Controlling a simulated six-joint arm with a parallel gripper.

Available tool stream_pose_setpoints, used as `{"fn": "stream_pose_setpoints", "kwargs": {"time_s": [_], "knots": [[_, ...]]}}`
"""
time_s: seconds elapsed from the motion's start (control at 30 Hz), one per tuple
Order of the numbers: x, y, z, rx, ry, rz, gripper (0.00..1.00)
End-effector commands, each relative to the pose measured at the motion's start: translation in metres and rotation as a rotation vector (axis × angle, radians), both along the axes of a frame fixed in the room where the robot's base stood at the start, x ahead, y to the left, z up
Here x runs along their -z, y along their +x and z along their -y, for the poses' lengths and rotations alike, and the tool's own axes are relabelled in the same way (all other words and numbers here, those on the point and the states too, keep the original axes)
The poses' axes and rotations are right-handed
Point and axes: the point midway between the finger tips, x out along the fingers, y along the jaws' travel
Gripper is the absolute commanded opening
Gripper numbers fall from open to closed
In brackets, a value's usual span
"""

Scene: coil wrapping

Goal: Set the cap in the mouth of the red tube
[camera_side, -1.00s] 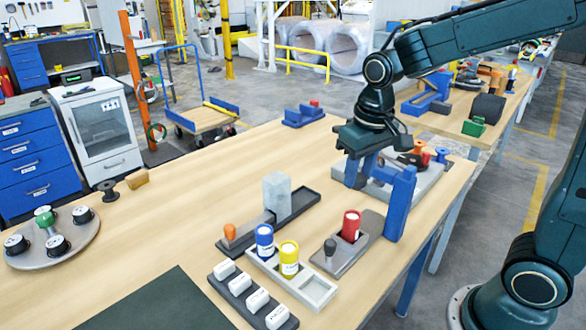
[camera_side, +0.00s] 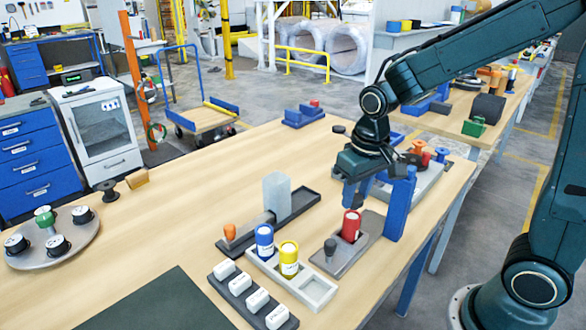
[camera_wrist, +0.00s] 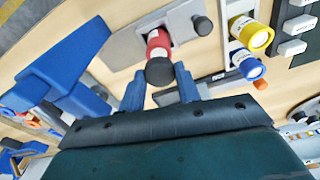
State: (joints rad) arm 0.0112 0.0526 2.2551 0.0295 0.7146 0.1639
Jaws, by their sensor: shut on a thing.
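The red tube (camera_side: 351,226) stands upright in a grey holder (camera_side: 345,258) on the wooden table. In the wrist view the tube (camera_wrist: 158,43) shows its red side and a white label. My gripper (camera_side: 358,197) hangs just above and behind the tube in the side view. In the wrist view its two blue fingers are shut on a dark round cap (camera_wrist: 160,72). The cap overlaps the near end of the tube there, hiding its mouth. I cannot tell whether cap and tube touch.
A tall blue upright (camera_side: 400,205) stands close to the right of the tube. A dark knob (camera_side: 330,248) sits on the holder's front. A tray with blue (camera_side: 265,241) and yellow (camera_side: 289,258) tubes is at the left.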

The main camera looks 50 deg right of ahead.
Motion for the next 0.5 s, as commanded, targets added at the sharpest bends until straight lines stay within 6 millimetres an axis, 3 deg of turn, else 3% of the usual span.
{"fn": "stream_pose_setpoints", "kwargs": {"time_s": [0.5], "knots": [[0.0075,-0.0002,0.0000,0.000,0.000,0.000,0.12]]}}
